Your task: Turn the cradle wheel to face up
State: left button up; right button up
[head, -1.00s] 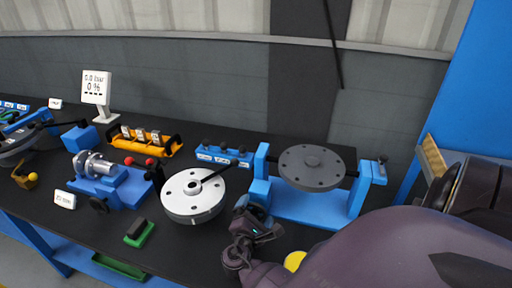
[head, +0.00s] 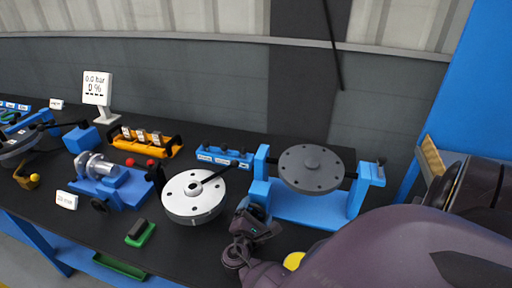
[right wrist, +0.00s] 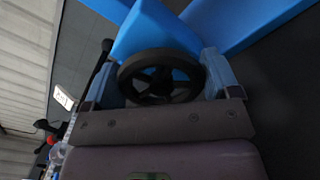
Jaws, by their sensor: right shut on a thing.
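The blue cradle (head: 308,208) stands at the right of the bench and carries a grey flanged disc (head: 311,167) between its two posts. The disc's broad face with bolt holes points mostly up and is tilted a little towards me. My right gripper (head: 256,209) is at the cradle's left post. In the right wrist view, the black handwheel (right wrist: 158,95) with spokes sits between the fingers of my right gripper (right wrist: 163,82), in front of blue cradle parts. The gripper is shut on this wheel. In the head view the gripper hides the wheel. My left gripper is not in view.
A white flanged disc (head: 193,194) stands just left of my right gripper. A green-based block (head: 140,232) lies near the front edge.

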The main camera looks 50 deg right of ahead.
jog(key=n+p, duration=0.3)
jog(key=shift+r+n, duration=0.2)
jog(key=shift+n, duration=0.1)
jog(key=shift+w+n+p, duration=0.1)
jog(key=shift+n+p, duration=0.7)
jog(key=shift+p, duration=0.15)
jog(key=shift+f+n+p, duration=0.1)
jog(key=shift+n+p, duration=0.2)
jog(key=shift+n, duration=0.2)
jog(key=o, duration=0.8)
jog(key=shift+a, duration=0.1)
jog(key=b+v, duration=0.1)
jog(key=v, duration=0.9)
jog(key=shift+s+a, duration=0.2)
jog(key=shift+a, duration=0.1)
